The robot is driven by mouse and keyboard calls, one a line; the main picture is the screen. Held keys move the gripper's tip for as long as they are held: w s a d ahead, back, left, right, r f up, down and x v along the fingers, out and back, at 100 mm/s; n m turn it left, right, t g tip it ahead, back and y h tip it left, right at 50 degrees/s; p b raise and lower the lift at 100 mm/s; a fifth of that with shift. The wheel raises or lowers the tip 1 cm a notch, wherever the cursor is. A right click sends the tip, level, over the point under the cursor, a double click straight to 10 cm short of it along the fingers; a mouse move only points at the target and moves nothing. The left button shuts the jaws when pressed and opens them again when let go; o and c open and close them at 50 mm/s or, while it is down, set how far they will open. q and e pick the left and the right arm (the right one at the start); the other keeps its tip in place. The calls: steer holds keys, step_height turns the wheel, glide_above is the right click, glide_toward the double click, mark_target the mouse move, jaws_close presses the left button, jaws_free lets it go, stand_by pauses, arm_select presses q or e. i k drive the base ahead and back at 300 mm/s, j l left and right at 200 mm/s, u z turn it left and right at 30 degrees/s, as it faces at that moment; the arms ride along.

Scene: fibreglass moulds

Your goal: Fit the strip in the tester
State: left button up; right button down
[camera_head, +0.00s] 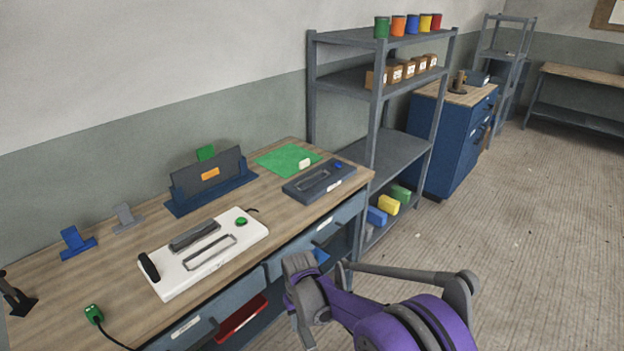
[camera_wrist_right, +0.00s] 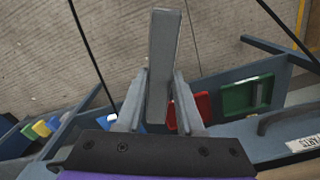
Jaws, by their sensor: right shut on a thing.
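My right gripper (camera_head: 298,277) is in front of the workbench's front edge, beyond the bench top. In the right wrist view, its two grey fingers (camera_wrist_right: 159,108) are shut on a flat grey bar, which looks like the strip (camera_wrist_right: 164,50). The strip sticks out well past the fingertips. A white device with a green button (camera_head: 250,230), a black end piece and grey fittings on top lies on the bench. A dark grey device with a blue button (camera_head: 320,182) lies farther back right. Which one is the tester, I cannot tell. My left gripper is not seen.
A dark panel in a blue stand (camera_head: 210,183) and a green mat (camera_head: 287,160) are at the bench's back. Small blue (camera_head: 76,243) and grey (camera_head: 125,217) stands are at left. A green plug (camera_head: 94,313) has a cable. Open drawers and a shelf (camera_head: 400,150) flank the bench.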

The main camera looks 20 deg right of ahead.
mark_target(313, 181)
steer(key=k+l+u, duration=0.1)
steer(key=l+u, duration=0.4)
steer(key=l, duration=1.3)
